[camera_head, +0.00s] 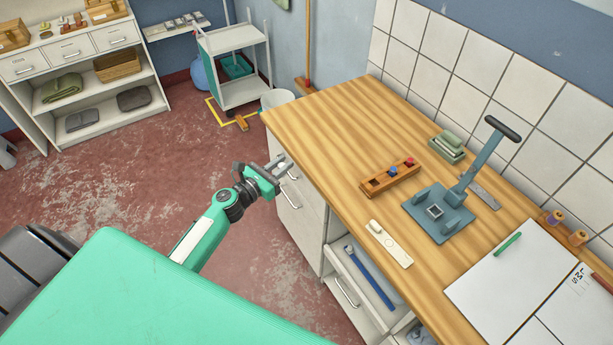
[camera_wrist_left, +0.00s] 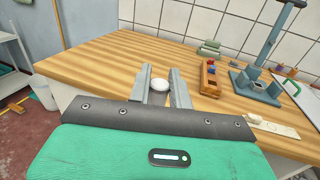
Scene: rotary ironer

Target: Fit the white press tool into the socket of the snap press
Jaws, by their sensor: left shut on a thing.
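My left gripper (camera_head: 281,169) is shut on the white press tool, whose round white top (camera_wrist_left: 160,85) shows between the two fingers in the left wrist view. It is held beside the left edge of the wooden worktop, over the drawer side. The blue-grey snap press (camera_head: 465,180) stands on the worktop to the right, its lever raised. Its square socket (camera_head: 435,211) faces up on the base and looks empty. The press also shows in the wrist view (camera_wrist_left: 255,85), right of the gripper and apart from it. My right gripper is not in view.
A wooden rack (camera_head: 390,178) with a blue and a red tool lies between gripper and press. A cream board (camera_head: 391,244) lies near the front edge. Green blocks (camera_head: 447,147), thread spools (camera_head: 577,238) and an open notebook (camera_head: 508,281) surround the press. The worktop's left part is clear.

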